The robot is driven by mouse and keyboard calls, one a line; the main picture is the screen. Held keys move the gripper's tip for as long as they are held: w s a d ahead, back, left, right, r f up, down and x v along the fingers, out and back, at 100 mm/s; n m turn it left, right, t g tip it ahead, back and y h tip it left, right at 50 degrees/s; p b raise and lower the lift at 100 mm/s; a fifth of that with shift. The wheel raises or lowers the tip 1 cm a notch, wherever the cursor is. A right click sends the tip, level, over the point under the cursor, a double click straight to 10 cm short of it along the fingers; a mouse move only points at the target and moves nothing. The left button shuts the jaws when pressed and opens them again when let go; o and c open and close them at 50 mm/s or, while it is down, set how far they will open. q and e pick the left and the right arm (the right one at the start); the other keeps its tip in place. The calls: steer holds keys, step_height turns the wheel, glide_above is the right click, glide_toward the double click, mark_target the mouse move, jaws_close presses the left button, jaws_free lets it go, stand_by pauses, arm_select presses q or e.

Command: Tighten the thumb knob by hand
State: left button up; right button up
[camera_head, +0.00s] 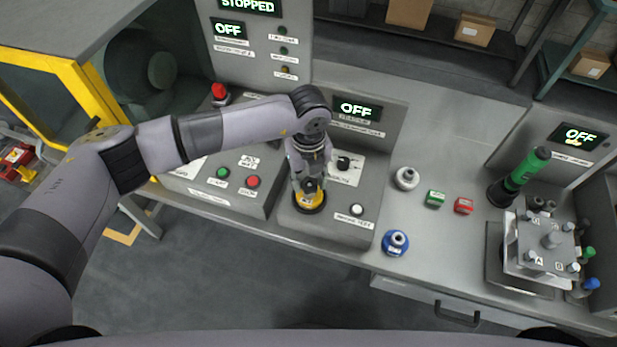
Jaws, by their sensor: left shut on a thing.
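My left gripper (309,184) reaches down from the end of my left arm onto the sloped panel in the middle of the bench. It is shut on a yellow knob-like piece (317,197) with a round black base (311,209). The fingers hide part of this piece, and I cannot tell how far it is turned. My right gripper is not in view.
A green-and-black tool (520,175) stands by the fixture. A black switch (344,162) is close to my gripper. Displays read OFF and STOPPED.

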arm_select(q)
steer(key=m+b, duration=0.3)
steer(key=m, duration=0.1)
steer(key=shift+f+b, duration=0.2)
steer(key=shift+b, duration=0.1)
steer(key=shift+d+r+m+b, duration=0.1)
steer(key=shift+m+b, duration=0.45)
steer(key=shift+m, duration=0.25)
steer(key=o, duration=1.1)
steer(key=shift+r, duration=0.1)
step_height(320, 180, up, 12)
